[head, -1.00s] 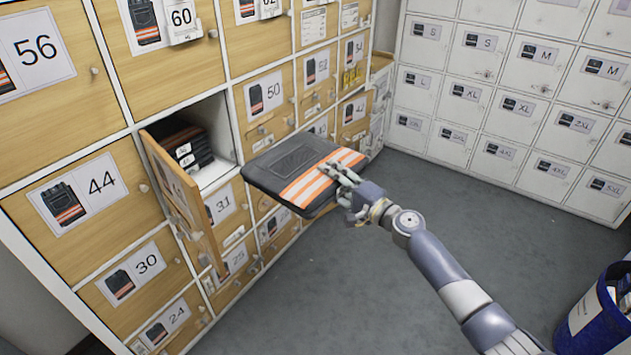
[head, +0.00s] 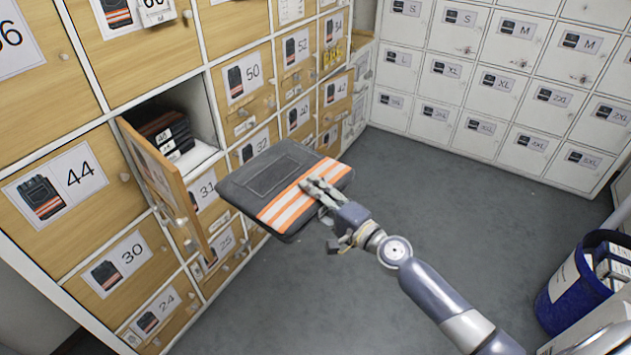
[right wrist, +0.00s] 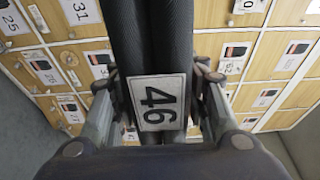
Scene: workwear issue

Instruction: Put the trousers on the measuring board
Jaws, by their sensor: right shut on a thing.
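The folded trousers (head: 278,185) are dark grey with orange and white reflective stripes. My right gripper (head: 318,192) is shut on their right edge and holds them flat in the air, in front of the lockers. In the right wrist view the dark folded trousers (right wrist: 152,45) lie between the two fingers (right wrist: 158,100), and a white label reading 46 shows on their edge. The measuring board is not in view. My left gripper is not in view.
An open locker door (head: 165,187) juts out at the left, its compartment holding more folded trousers (head: 165,133). White lockers (head: 490,100) line the back. A blue bin (head: 580,285) stands at the right. The grey floor (head: 400,200) between is clear.

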